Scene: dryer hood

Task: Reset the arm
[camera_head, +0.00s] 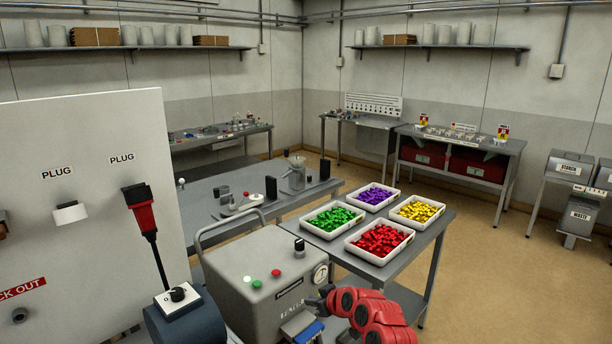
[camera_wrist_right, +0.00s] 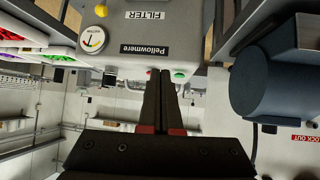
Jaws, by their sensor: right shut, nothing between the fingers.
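My right arm (camera_head: 372,312), red, reaches in from the bottom right in the head view, bent in front of the grey machine (camera_head: 240,285). Its gripper (camera_head: 318,303) is small and partly hidden there. In the right wrist view the two dark fingers of the right gripper (camera_wrist_right: 160,73) lie together, shut and empty. They point towards the machine front (camera_wrist_right: 145,65), which appears upside down with a gauge (camera_wrist_right: 92,40), a "FILTER" label and a "Pellowmere" label. Whether the fingertips touch it, I cannot tell. My left gripper is in neither view.
A table (camera_head: 437,232) beside the machine bears trays of green (camera_head: 333,237), purple, yellow and red pieces. A white panel (camera_head: 85,130) with a red-and-black plug (camera_head: 142,210) stands at left. A blue-grey cylinder (camera_head: 185,320) is in front. Open floor (camera_head: 485,270) lies at right.

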